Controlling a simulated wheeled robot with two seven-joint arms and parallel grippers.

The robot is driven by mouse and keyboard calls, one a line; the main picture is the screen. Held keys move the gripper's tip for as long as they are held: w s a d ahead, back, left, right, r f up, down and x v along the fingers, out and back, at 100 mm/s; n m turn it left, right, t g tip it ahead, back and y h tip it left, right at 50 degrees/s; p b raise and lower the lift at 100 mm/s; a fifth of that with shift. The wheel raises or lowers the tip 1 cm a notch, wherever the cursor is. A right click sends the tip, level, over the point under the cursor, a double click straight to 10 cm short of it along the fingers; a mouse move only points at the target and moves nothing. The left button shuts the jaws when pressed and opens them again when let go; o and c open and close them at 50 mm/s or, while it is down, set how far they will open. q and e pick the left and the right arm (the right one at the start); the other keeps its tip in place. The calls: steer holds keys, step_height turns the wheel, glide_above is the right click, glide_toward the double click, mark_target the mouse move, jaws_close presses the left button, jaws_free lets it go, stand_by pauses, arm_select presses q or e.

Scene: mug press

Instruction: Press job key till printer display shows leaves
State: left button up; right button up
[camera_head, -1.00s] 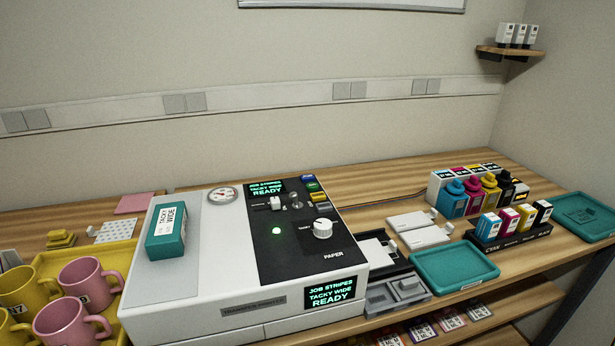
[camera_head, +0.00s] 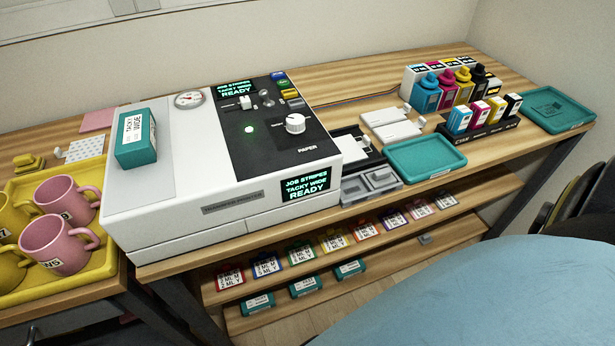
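The white printer (camera_head: 185,215) stands on the wooden bench, with a black control panel on its right half. A smaller top display (camera_head: 235,88) shows the same words. At the panel's far right edge are a blue key (camera_head: 278,76), a green key (camera_head: 284,83) and a yellow key (camera_head: 290,93); their labels are too small to read. A white knob (camera_head: 295,123) sits by the word PAPER, and a green light (camera_head: 249,129) is lit. Neither gripper is in view.
A teal box (camera_head: 136,139) labelled TACKY WIDE lies on the printer's left top. Mugs (camera_head: 60,240) stand in a yellow tray (camera_head: 92,262) at left. A teal tray (camera_head: 425,158), ink bottles (camera_head: 426,95) and cartridges (camera_head: 459,119) are at right. Shelves below hold several labelled packs.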

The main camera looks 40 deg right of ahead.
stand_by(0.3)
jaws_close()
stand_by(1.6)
